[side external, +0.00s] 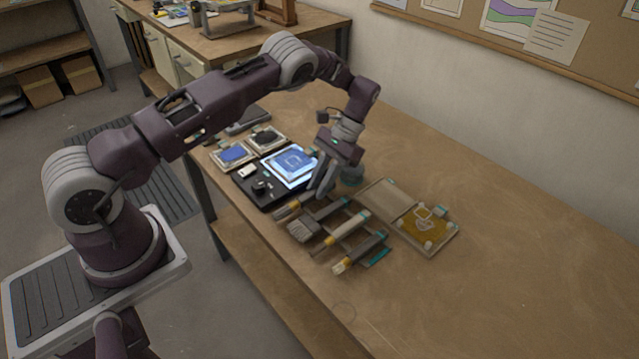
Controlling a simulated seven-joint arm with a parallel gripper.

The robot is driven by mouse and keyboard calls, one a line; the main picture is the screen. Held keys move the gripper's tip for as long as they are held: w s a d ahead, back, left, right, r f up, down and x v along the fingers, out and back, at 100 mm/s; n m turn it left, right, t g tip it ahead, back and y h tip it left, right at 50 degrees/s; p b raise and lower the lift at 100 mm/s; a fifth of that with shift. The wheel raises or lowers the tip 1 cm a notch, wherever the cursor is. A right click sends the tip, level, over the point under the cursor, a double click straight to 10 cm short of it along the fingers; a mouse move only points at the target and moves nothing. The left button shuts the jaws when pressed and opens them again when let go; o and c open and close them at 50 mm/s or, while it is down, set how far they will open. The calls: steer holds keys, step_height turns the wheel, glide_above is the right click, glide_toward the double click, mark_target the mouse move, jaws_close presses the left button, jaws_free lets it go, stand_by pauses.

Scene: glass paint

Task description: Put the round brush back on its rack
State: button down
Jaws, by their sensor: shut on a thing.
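My gripper (318,193) points down over the far end of a low brush rack (378,257) on the wooden bench. It is shut on a handle that appears to be the round brush's (289,209), whose tan and dark end shows left of the fingers. That brush lies about level across or just above the rack's far end; I cannot tell whether it touches the rack. The fingers hide most of its handle. A wide grey flat brush (303,230) and two more brushes, one in the middle (345,232) and one nearest (360,253), lie side by side on the rack.
Behind the gripper is a black board with a lit blue glass panel (292,163). Two paint trays, blue (233,154) and dark (266,138), stand beyond it. A tray with a yellow piece (425,225) lies right of the rack. The bench's right side is clear.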

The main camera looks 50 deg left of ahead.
steer(key=shift+f, duration=0.25)
steer(key=c, duration=1.2)
jaws_free()
steer(key=v, duration=0.6)
steer(key=shift+f, duration=0.1)
steer(key=shift+w+r, duration=0.25)
steer(key=shift+r, duration=0.25)
step_height(320, 180, up, 13)
steer(key=n+t, duration=0.1)
steer(key=t, duration=0.2)
steer(key=s+d+r+t+h, duration=0.1)
steer(key=s+d+r+t, duration=0.1)
steer(key=s+r, duration=0.35)
steer(key=s+d+r+t, duration=0.1)
steer(key=s+r+t, duration=0.15)
steer(key=r, duration=0.65)
steer(key=s+d+f+t, duration=0.1)
steer(key=s+d+t, duration=0.1)
steer(key=s, duration=0.9)
steer(key=s+d+m+t+y, duration=0.1)
steer(key=s+d+t, duration=0.1)
steer(key=s, duration=0.9)
steer(key=shift+s+d+f+t, duration=0.2)
steer(key=shift+f+t, duration=0.2)
steer(key=shift+t, duration=0.05)
